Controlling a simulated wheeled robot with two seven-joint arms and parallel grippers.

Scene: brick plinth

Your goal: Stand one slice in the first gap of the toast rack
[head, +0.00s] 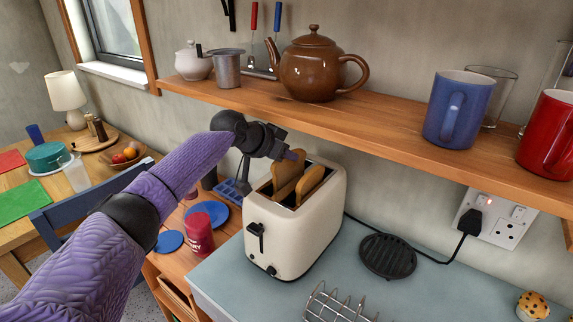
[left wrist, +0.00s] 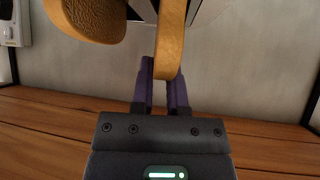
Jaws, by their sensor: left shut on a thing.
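A cream toaster (head: 290,235) stands on the blue-grey counter. Two slices of toast stick up from its slots. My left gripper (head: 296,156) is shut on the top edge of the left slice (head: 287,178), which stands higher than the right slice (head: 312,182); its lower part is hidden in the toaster. In the left wrist view my fingers (left wrist: 165,92) pinch the held slice (left wrist: 171,40) edge-on, with the other slice (left wrist: 92,14) beside it. The wire toast rack (head: 335,306) is at the bottom edge, partly cut off. My right gripper is not in view.
A wooden shelf (head: 390,122) with a brown teapot (head: 312,70) and mugs runs above and behind the toaster. A black trivet (head: 388,256) lies right of the toaster. A red tin (head: 199,232) stands left, lower down. The counter right of the trivet is mostly clear.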

